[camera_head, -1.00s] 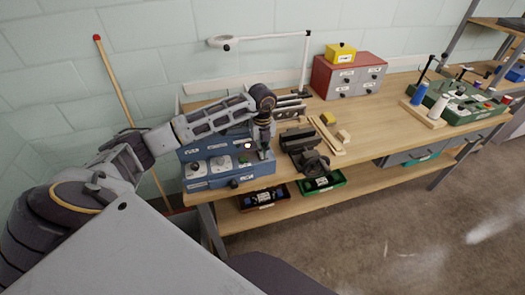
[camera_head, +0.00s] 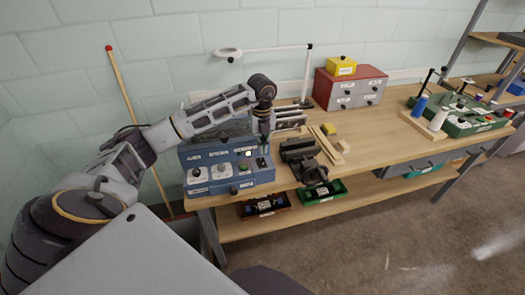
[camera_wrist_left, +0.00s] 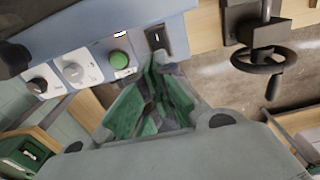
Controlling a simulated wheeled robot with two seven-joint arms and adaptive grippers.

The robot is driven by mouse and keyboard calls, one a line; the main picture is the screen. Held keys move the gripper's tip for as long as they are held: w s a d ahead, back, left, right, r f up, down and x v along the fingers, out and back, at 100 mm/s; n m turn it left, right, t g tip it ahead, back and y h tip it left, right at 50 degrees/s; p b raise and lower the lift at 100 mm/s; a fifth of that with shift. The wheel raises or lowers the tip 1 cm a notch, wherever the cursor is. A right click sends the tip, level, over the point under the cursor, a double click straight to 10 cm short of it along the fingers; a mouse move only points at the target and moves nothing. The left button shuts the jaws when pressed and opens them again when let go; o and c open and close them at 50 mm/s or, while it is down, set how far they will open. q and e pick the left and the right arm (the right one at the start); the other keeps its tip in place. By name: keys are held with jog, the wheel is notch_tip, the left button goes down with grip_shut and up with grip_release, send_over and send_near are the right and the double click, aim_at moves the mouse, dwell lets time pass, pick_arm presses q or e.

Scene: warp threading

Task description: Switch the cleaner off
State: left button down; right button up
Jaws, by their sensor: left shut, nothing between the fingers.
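The cleaner is a blue box (camera_head: 212,186) at the left end of the workbench, with white dials, a green button and a small pale lit spot on its front. The wrist view shows its front panel (camera_wrist_left: 95,45) with a dark switch (camera_wrist_left: 158,39) at the right and the green button (camera_wrist_left: 119,58) beside it. My left gripper (camera_head: 263,163) is shut and empty, pointing down at the right end of the panel. In the wrist view its green-padded fingertips (camera_wrist_left: 158,62) are just below the switch; I cannot tell whether they touch it.
A black vise (camera_head: 305,165) stands right of the cleaner; its handwheel (camera_wrist_left: 264,60) shows in the wrist view. Red and green bins (camera_head: 322,192) sit below.

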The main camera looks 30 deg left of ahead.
pick_arm(q)
notch_tip(320, 180, up, 7)
jog(key=b, duration=0.1)
pick_arm(e)
jog(key=shift+a+f, duration=0.25)
jog(key=shift+f, duration=0.4)
jog(key=shift+d, duration=0.1)
pick_arm(q)
jog(key=shift+f+b, duration=0.3)
pick_arm(e)
jog(key=shift+f, duration=0.2)
